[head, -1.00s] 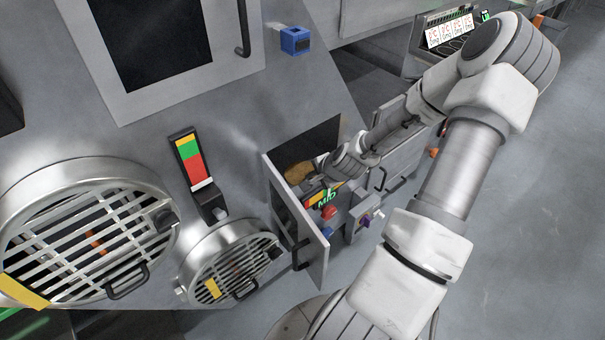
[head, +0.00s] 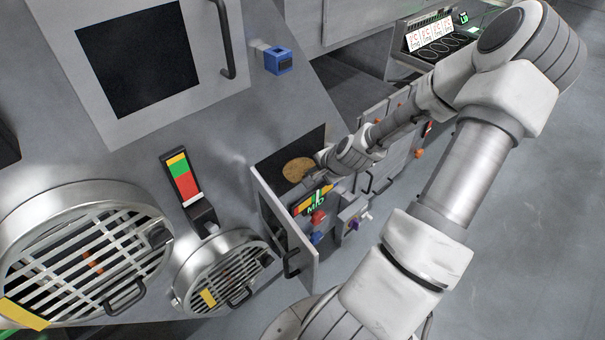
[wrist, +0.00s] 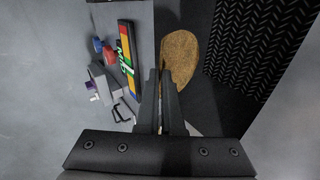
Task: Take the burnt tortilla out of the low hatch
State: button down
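The burnt tortilla (head: 299,170) is a brown, dark-speckled disc at the mouth of the low hatch. It also shows in the wrist view (wrist: 180,58), just beyond my fingertips and seen at a slant. My gripper (head: 322,160) reaches the hatch from the right; in the wrist view its two black fingers (wrist: 160,75) are close together at the tortilla's near edge and appear shut on it. The fingertips' contact is partly hidden. The hatch door (head: 287,238) stands open to the left of the dark opening (head: 278,160).
A coloured MID label (head: 313,200) with red and blue knobs sits just below the opening. A grey box with a purple knob (head: 354,222) juts out beside it. Two round grilles (head: 85,255) (head: 222,270) are at the left. Open floor (head: 500,240) lies to the right.

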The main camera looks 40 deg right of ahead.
jog(key=s+d+r+p, duration=0.3)
jog(key=s+d+r, duration=0.1)
jog(key=s+r, duration=0.1)
jog(key=shift+s+d, duration=0.4)
jog(key=shift+s, duration=0.3)
